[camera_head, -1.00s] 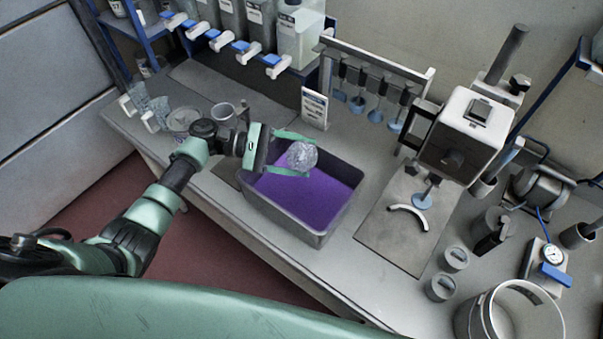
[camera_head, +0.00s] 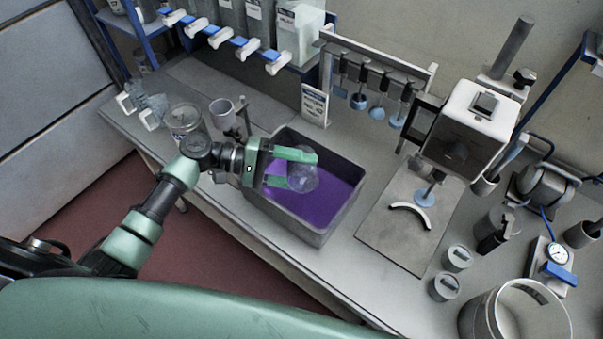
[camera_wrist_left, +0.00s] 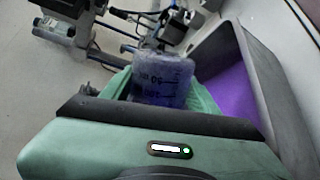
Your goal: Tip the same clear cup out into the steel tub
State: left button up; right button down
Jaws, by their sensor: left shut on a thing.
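The clear cup (camera_head: 304,177) is between the green fingers of my left gripper (camera_head: 302,170), which is shut on it. It is held over the grey tub (camera_head: 318,236), which has purple contents inside. In the left wrist view the cup (camera_wrist_left: 162,82) has dark graduation marks and looks bluish. The tub wall (camera_wrist_left: 262,70) shows to its right, with purple beyond the fingers. The cup looks tilted, but its mouth is hard to make out, and I cannot tell whether anything is in it. My right gripper is not in view.
A stirrer-like machine (camera_head: 465,130) is to the right. A large bucket (camera_head: 515,312) stands front right.

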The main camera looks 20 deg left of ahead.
aim_at(300, 191)
pick_arm(q)
jog(key=s+m+b, duration=0.1)
jog(key=s+f+m+t+b, duration=0.1)
jog(key=m+b, duration=0.1)
jog(key=s+d+f+m+t+b, duration=0.1)
jog(key=m+b, duration=0.1)
jog(key=shift+s+f+y, duration=0.15)
jog(key=shift+f+y, duration=0.1)
jog(key=shift+y, duration=0.15)
jog(key=m+b, duration=0.2)
jog(key=b, duration=0.1)
jog(key=m+t+b, duration=0.1)
jog(key=m+b, duration=0.1)
jog(key=b, duration=0.1)
jog(key=r+m+t+b, duration=0.1)
jog(key=b, duration=0.2)
jog(key=shift+s+d+m, duration=0.15)
jog(key=shift+s+m, duration=0.15)
jog(key=shift+m, duration=0.1)
jog(key=shift+s+d+r+m+t+b, duration=0.1)
jog(key=shift+s+d+m+t+b, duration=0.2)
jog(key=shift+s+m+b, duration=1.1)
jog(key=shift+d+r+m+t+b, duration=0.15)
jog(key=shift+m+t+b, duration=0.4)
jog(key=shift+b, duration=1.8)
jog(key=shift+s+d+m+t+b, duration=0.2)
jog(key=shift+s+m+b, duration=0.5)
jog(key=shift+m+b, duration=0.9)
jog(key=shift+n, duration=0.35)
